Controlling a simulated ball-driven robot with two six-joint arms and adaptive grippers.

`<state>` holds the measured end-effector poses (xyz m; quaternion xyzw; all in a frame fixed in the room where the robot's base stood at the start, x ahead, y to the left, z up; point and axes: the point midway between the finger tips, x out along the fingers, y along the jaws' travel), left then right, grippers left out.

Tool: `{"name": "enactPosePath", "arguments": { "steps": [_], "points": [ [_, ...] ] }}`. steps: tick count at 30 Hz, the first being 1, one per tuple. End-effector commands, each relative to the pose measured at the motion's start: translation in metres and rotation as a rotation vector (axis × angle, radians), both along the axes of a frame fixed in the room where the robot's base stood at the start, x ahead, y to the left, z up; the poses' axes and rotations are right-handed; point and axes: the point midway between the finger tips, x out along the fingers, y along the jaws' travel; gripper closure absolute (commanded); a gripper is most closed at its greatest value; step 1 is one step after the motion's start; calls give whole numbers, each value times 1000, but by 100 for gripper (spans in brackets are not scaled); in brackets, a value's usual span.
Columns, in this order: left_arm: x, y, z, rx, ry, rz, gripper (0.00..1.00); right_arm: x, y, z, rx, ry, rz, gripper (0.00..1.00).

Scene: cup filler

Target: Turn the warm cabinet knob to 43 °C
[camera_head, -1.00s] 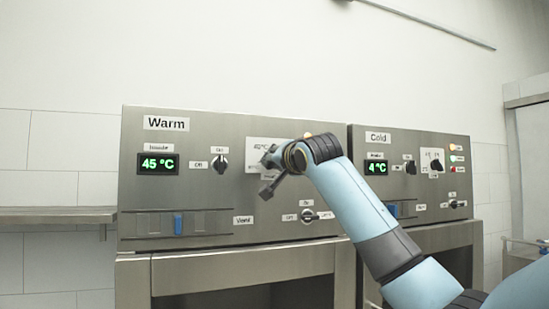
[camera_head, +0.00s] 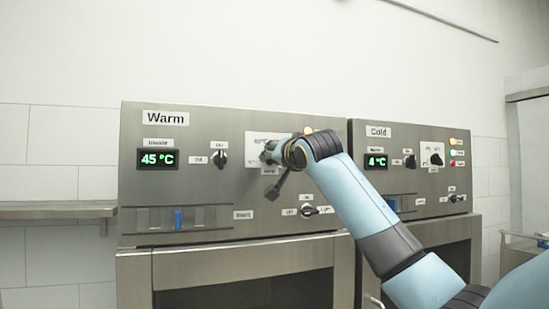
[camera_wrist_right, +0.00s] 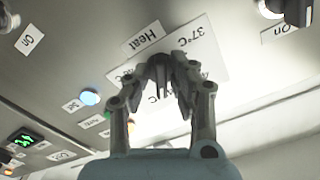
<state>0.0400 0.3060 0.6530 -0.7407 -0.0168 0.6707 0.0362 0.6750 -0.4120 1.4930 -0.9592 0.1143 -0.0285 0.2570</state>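The warm cabinet (camera_head: 222,122) has a steel front panel and a green display (camera_head: 157,159) reading 45 °C. A white dial plate (camera_head: 257,178) sits on its upper right part, mostly behind my right gripper (camera_head: 267,153). The knob's pointer is hidden by the fingers. My left gripper is not in view.
A switch (camera_head: 219,159) is left of the dial, and another (camera_head: 307,210) is below it. The cold cabinet (camera_head: 405,135), reading 4 °C, stands to the right behind my arm. A steel shelf (camera_head: 55,209) is at the left.

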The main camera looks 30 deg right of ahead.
Motion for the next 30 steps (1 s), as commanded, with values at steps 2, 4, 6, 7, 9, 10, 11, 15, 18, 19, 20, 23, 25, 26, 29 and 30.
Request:
{"name": "enactPosePath", "arguments": {
  "steps": [2,4,6,7,9,10,11,15,18,19,20,23,25,26,29,30],
  "points": [
    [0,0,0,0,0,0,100,0,0,1,0,-1,0,65],
    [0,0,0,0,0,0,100,0,0,1,-1,-2,0,65],
    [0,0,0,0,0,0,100,0,0,1,-1,-2,0,65],
    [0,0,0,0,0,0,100,0,0,1,-1,-3,1,65],
    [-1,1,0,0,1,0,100,-1,0,2,-1,-3,0,65],
    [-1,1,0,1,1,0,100,-1,0,2,-1,-3,0,65],
    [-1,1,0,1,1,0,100,-3,1,2,-1,-3,0,65],
    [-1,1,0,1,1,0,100,-20,5,1,-3,-4,1,65],
    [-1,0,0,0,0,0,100,-41,9,1,-5,-3,0,65],
    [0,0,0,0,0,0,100,-48,11,1,-5,-3,0,65],
    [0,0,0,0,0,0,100,-55,13,1,-6,-3,1,65],
    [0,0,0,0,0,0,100,-76,18,1,-5,-3,0,65],
    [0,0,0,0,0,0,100,-90,22,1,-5,-2,1,65],
    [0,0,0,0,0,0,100,-94,23,1,-4,-2,1,65],
    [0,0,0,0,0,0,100,-107,26,1,-2,-2,0,65],
    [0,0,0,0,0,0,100,-111,26,1,-2,-2,0,65]
  ]
}}
